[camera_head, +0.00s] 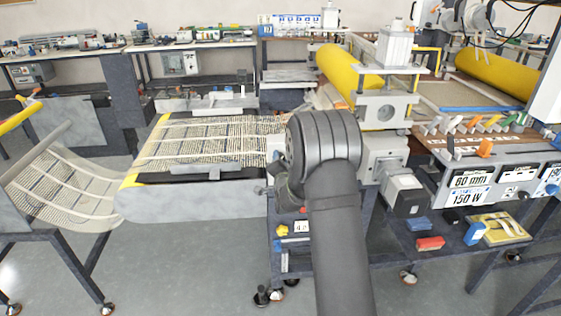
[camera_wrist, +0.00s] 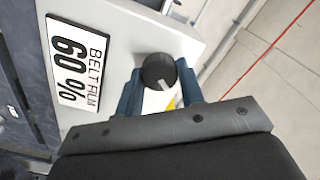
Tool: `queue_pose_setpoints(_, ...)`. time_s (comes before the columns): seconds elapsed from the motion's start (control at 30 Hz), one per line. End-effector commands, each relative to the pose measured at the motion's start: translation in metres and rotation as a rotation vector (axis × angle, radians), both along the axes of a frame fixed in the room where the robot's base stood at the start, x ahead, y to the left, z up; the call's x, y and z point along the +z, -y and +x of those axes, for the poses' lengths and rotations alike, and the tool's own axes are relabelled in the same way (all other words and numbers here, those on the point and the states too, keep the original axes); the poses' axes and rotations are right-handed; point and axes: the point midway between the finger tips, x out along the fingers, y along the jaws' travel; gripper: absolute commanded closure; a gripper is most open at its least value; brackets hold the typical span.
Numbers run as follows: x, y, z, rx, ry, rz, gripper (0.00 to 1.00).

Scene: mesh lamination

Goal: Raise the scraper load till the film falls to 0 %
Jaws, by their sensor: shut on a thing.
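In the wrist view a white panel carries a display plate (camera_wrist: 77,62) reading "BELT FILM 60 %". A round black knob (camera_wrist: 157,70) with a pale pointer line stands out from this panel. My gripper (camera_wrist: 160,88) has its two blue fingers on either side of the knob and is shut on it. A little white and yellow shows between the fingers below the knob. In the head view my arm's dark wrist covers the gripper, the knob and the film display. The scraper itself cannot be made out.
A mesh-covered belt (camera_head: 205,140) runs left of my arm. A yellow roller (camera_head: 338,70) stands behind it. At right a panel (camera_head: 470,188) reads "60 mm" and "150 W", with several coloured levers above. A red block (camera_head: 430,243) lies on the lower shelf.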

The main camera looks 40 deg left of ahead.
Motion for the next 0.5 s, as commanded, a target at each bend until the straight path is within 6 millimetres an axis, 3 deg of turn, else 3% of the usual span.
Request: queue_pose_setpoints(0.5,-0.0011,0.0006,0.0002,-0.001,-0.247,0.245,0.88)
